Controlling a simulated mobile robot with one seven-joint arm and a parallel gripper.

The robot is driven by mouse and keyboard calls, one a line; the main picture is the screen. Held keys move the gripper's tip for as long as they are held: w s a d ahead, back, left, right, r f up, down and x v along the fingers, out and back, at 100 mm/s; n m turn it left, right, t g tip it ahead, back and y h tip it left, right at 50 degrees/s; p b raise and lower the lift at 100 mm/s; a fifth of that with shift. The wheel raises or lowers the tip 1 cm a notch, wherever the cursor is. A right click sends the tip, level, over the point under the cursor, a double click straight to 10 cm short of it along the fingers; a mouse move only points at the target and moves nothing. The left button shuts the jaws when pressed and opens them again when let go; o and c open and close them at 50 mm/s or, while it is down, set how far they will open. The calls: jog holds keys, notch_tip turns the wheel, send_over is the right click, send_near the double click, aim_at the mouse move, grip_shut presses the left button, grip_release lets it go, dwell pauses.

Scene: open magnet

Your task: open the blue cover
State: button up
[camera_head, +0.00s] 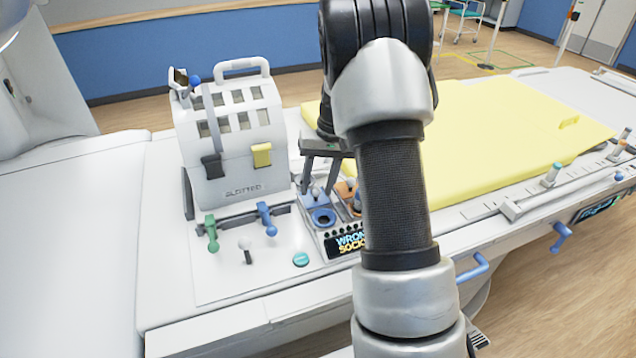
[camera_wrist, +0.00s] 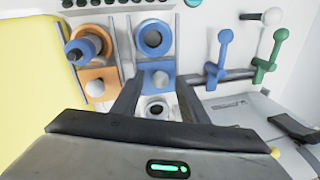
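In the head view the blue ring socket (camera_head: 323,218) shows just in front of the knob. My gripper (camera_wrist: 159,84) points down over the cover. Its two fingers are apart, one on each side of the knob, with gaps visible. It is open and holds nothing. In the head view my gripper (camera_head: 319,188) is partly hidden by my arm.
An orange socket (camera_wrist: 82,45) holding a blue cylinder and an orange cover (camera_wrist: 104,78) lie beside the blue pair. Blue (camera_head: 267,219) and green (camera_head: 211,232) levers and a white slotted box (camera_head: 230,120) stand nearby. A display (camera_head: 347,242) reads "WRONG SOCKET". A yellow mat (camera_head: 500,125) lies behind.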

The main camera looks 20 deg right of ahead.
jog(key=d+r+p, duration=0.1)
jog(key=d+r, duration=0.2)
jog(key=r, duration=1.4)
jog(key=shift+s+d, duration=0.15)
jog(key=shift+s, duration=0.2)
jog(key=shift+r, duration=0.15)
jog(key=s+a+r+n+t+h+p, duration=0.1)
jog(key=s+a+r+t+p, duration=0.1)
jog(key=s+a+r, duration=0.55)
jog(key=s+a+r+t+h+p, duration=0.15)
jog(key=s+a+r, duration=0.25)
jog(key=s, duration=0.6)
jog(key=s+a+f+n+t+p, duration=0.1)
jog(key=s+a+f+p, duration=0.1)
jog(key=s, duration=0.7)
jog(key=shift+s+a+t, duration=0.25)
jog(key=shift+a+t, duration=0.1)
